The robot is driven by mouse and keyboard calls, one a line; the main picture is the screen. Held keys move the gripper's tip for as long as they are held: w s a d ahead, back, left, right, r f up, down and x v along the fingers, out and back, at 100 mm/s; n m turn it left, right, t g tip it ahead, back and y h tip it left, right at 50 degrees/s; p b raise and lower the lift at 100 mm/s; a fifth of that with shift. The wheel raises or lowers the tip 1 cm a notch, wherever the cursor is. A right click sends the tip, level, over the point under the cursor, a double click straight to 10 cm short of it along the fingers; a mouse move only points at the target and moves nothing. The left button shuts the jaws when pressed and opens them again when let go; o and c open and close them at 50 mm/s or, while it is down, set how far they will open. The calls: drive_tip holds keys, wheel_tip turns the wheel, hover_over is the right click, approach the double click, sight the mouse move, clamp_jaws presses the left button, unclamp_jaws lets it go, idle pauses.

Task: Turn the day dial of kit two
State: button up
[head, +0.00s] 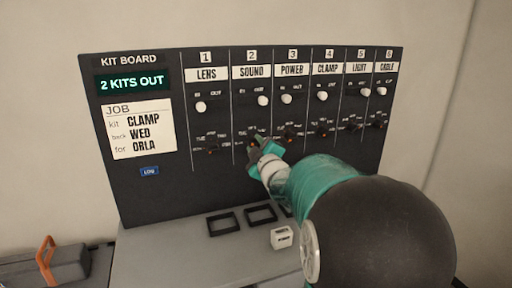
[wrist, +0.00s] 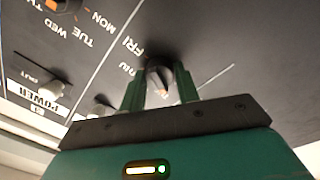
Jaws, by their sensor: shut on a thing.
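The kit board (head: 140,190) stands upright, dark grey, with several numbered columns. Column two is labelled SOUND (head: 251,72) and has a white knob (head: 262,100) in its upper part. My gripper (head: 256,146) reaches the lower part of that column and covers most of its day dial in the head view. In the wrist view, the gripper's green fingers (wrist: 159,90) are shut on the dark day dial (wrist: 158,74), one on each side. A pale orange mark shows on the dial. FRI and part of THU are readable beside it; its other day words are hidden.
The POWER dial (wrist: 62,5) is close beside the held dial. A job card (head: 142,128) reads CLAMP, WED, ORLA. A grey ledge (head: 180,250) below holds black frames (head: 223,223) and a small white block (head: 282,237). An orange-handled case (head: 60,262) is at the lower left.

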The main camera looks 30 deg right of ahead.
drive_tip(key=n, duration=0.5)
drive_tip(key=shift+y, duration=0.3)
idle(0.4)
drive_tip(key=o, duration=1)
drive_tip(key=shift+c, duration=0.2)
drive_tip(key=v, duration=1.3)
drive_tip(key=shift+s+f, duration=0.2)
drive_tip(key=shift+s, duration=0.2)
drive_tip(key=shift+s, duration=0.1)
